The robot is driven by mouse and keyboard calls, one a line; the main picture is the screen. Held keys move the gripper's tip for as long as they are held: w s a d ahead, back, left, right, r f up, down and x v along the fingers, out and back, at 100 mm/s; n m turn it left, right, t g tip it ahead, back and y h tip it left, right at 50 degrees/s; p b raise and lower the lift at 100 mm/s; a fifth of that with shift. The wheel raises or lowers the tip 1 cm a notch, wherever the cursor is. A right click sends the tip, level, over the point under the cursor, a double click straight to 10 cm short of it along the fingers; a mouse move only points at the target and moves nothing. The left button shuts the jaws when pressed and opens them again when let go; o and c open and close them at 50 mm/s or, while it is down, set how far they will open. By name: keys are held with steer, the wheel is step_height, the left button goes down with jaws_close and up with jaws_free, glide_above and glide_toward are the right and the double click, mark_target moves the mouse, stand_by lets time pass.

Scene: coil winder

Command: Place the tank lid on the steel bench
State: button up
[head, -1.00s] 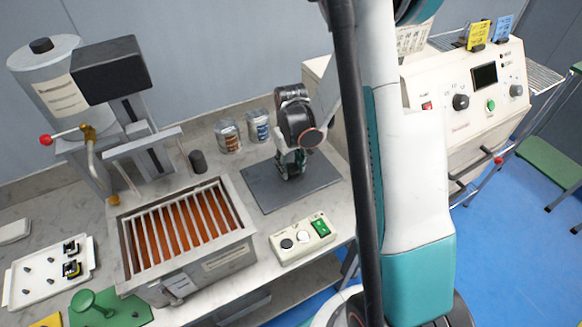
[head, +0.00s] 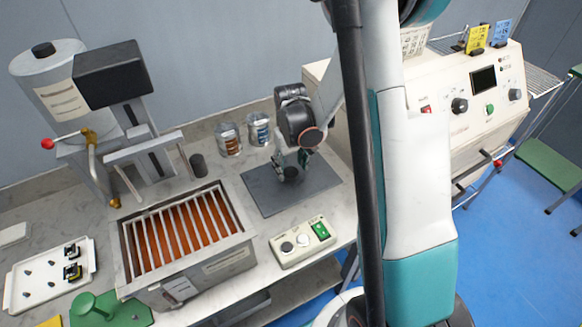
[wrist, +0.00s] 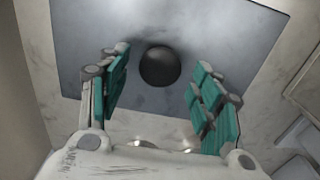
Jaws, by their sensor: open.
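The tank lid is a flat dark grey plate (head: 268,200) with a round black knob (head: 291,174). It lies flat on the pale, streaked bench top (head: 336,208), right of the open tank (head: 222,264). My gripper (head: 290,163) is above the lid, fingers pointing down, one on each side of the knob. In the wrist view the lid (wrist: 235,35) spreads below, and the knob (wrist: 160,66) sits between the open fingers (wrist: 160,75) with a gap on both sides. The fingers hold nothing. The tank shows white bars over orange-brown contents.
Two cans (head: 258,130) stand behind the lid. A button box (head: 302,242) lies in front of it. A winder with a dark head (head: 110,73) stands behind the tank. A white tray (head: 50,275) is at far left, a control console (head: 475,105) at right.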

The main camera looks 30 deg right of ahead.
step_height(320, 180, up, 11)
steer(key=p, duration=0.3)
step_height(320, 180, up, 12)
steer(key=t, duration=0.3)
glide_above(291, 172)
steer(key=s+a, duration=0.6)
steer(key=s+a+r+t, duration=0.2)
steer(key=s, duration=0.3)
steer(key=s+a+r+t, duration=0.2)
steer(key=s+a+r, duration=0.1)
steer(key=s, duration=0.3)
steer(key=shift+s+r, duration=0.15)
steer(key=shift+r, duration=0.05)
